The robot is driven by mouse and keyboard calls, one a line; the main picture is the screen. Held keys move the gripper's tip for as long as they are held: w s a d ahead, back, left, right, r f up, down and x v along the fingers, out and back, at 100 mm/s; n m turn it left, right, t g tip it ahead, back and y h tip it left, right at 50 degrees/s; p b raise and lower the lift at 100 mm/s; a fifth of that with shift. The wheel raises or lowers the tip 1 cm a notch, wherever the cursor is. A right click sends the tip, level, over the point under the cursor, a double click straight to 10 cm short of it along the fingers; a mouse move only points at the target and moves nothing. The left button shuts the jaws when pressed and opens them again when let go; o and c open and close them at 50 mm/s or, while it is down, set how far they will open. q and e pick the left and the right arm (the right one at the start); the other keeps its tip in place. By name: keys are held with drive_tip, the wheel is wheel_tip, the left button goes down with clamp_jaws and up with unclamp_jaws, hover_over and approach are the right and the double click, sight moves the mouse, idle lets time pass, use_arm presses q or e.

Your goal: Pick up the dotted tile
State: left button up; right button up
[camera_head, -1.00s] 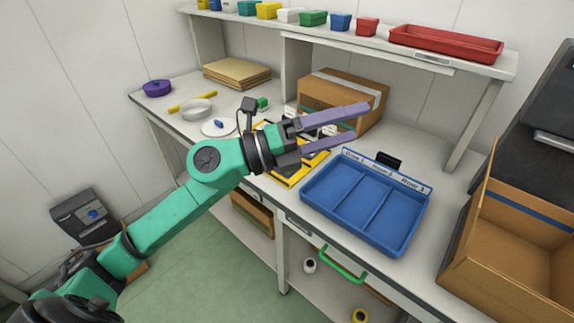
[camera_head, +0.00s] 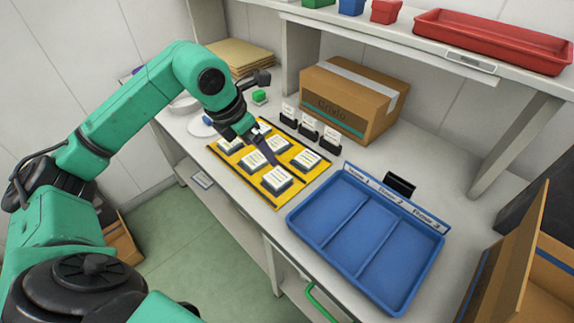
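Several dark tiles with white, marked tops lie in rows on a yellow tray (camera_head: 231,170). They include a front tile (camera_head: 277,180), a right tile (camera_head: 306,160), a left tile (camera_head: 231,146) and a middle tile (camera_head: 254,161). The marks are too small for me to tell which tile is dotted. My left gripper (camera_head: 268,157) points down over the middle of the tray, its purple fingers among the tiles. It partly hides the tiles by it, and I cannot tell its opening or whether it touches one. My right gripper is out of view.
A blue tray (camera_head: 318,238) with three labelled compartments stands right of the yellow tray. Small card holders (camera_head: 309,130) stand behind the tiles. A cardboard box (camera_head: 345,105) is at the back, and an open carton (camera_head: 545,265) is at the far right.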

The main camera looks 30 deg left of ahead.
use_arm(q)
drive_tip(key=p, duration=0.2)
approach(277, 177)
drive_tip(key=p+x, duration=0.1)
drive_tip(key=x, duration=0.6)
drive_tip(key=shift+f+p, duration=0.2)
drive_tip(key=shift+p, duration=0.2)
drive_tip(key=shift+f, duration=0.25)
drive_tip(key=shift+w, duration=0.1)
drive_tip(key=shift+c, duration=0.6)
drive_tip(key=c, duration=1.3)
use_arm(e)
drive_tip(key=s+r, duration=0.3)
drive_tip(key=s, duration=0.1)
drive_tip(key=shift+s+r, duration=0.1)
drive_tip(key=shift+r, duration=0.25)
